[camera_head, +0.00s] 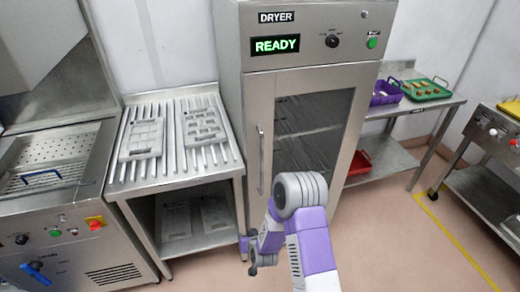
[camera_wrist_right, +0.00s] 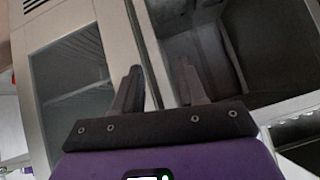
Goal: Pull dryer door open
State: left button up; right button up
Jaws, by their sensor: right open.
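The steel dryer (camera_head: 305,25) stands in the middle of the head view with a lit READY display (camera_head: 275,45). Its door (camera_head: 310,130) has a tall window and looks shut. An upright bar handle (camera_head: 261,160) is on the door's left side. My right gripper (camera_head: 252,262) is low in front of the door's lower left, below the handle. In the right wrist view its two fingers (camera_wrist_right: 159,72) are apart with nothing visibly held. The door's window (camera_wrist_right: 72,80) shows there left of the fingers; I cannot make out the handle there. My left gripper is out of view.
A ribbed steel table (camera_head: 170,105) with two mould plates stands close left of the dryer, with a shelf below. A machine (camera_head: 60,215) is further left. A rack with a purple bin (camera_head: 385,92) and green tray (camera_head: 425,88) stands right. Floor is clear at front right.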

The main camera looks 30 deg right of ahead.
jog(key=w+d+r+t+h+p, duration=0.1)
jog(key=w+d+r+t+h, duration=0.1)
jog(key=w+d+r, duration=0.3)
jog(key=w+d+r+t+h, duration=0.2)
jog(key=w+d+r, duration=0.1)
jog(key=r, duration=0.5)
jog(key=m+t+h, duration=0.1)
jog(key=t+h, duration=0.1)
jog(key=t, duration=0.1)
send_near(262, 156)
jog(key=x, duration=0.9)
jog(key=shift+w+d+f, duration=0.1)
jog(key=shift+w+d, duration=0.05)
jog(key=shift+w, duration=0.1)
jog(key=shift+w+d, duration=0.3)
jog(key=shift+w, duration=0.3)
grip_shut()
